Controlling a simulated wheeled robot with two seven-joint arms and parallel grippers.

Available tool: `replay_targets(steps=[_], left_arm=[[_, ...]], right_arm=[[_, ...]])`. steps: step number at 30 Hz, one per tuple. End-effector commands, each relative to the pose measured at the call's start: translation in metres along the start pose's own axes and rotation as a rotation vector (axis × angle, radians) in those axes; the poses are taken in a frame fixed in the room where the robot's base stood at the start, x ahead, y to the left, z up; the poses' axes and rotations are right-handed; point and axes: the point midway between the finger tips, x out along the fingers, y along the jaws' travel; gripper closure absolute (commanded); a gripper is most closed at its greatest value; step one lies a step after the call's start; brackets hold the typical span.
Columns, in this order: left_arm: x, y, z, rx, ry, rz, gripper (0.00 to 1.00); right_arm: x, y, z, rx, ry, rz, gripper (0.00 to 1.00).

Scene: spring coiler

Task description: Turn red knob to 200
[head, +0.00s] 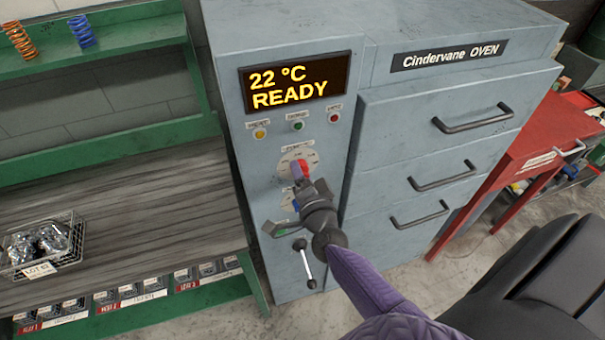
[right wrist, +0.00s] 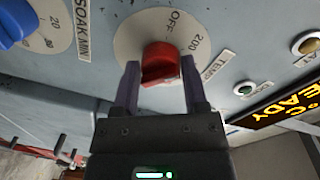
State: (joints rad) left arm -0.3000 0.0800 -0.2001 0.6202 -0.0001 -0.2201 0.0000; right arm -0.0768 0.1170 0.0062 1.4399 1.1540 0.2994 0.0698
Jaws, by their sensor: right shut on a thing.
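The red knob (right wrist: 160,62) sits on a round pale dial on the oven front. The dial shows "OFF" and "200", with a "TEMP" label beside it. In the head view the red knob (head: 300,170) is partly hidden by my right gripper (head: 305,180). In the right wrist view the two fingers of my right gripper (right wrist: 160,85) stand on either side of the knob, shut on it. The knob's pointer mark cannot be made out. The oven display (head: 294,88) reads "22 °C READY". My left gripper is not in view.
A blue knob (right wrist: 12,25) with a "SOAK MIN" dial is next to the red one. Yellow, green and red buttons sit above the dials. A lever (head: 303,262) is below. Drawers with handles are at right; a green shelf with a wire basket (head: 42,245) is at left.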

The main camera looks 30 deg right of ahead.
Motion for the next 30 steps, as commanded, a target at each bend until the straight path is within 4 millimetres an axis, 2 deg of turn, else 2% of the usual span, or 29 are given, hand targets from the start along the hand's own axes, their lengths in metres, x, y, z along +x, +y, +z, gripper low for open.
replay_targets(steps=[6,7,11,20,23,30], left_arm=[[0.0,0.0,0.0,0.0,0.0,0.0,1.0],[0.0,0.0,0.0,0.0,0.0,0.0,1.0],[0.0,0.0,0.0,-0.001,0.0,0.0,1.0],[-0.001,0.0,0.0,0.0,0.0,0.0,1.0],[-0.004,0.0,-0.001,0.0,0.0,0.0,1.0],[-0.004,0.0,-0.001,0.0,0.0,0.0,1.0]], right_arm=[[0.0,-0.001,-0.001,0.0,0.002,-0.003,1.0],[0.0,-0.001,-0.001,0.0,0.002,-0.003,0.38],[0.0,-0.001,-0.001,-0.001,0.002,-0.002,0.11],[-0.005,0.0,0.0,-0.001,0.0,0.0,0.11],[-0.022,-0.001,0.0,-0.002,-0.001,0.001,0.11],[-0.078,0.0,0.0,-0.002,0.0,0.001,0.11]])
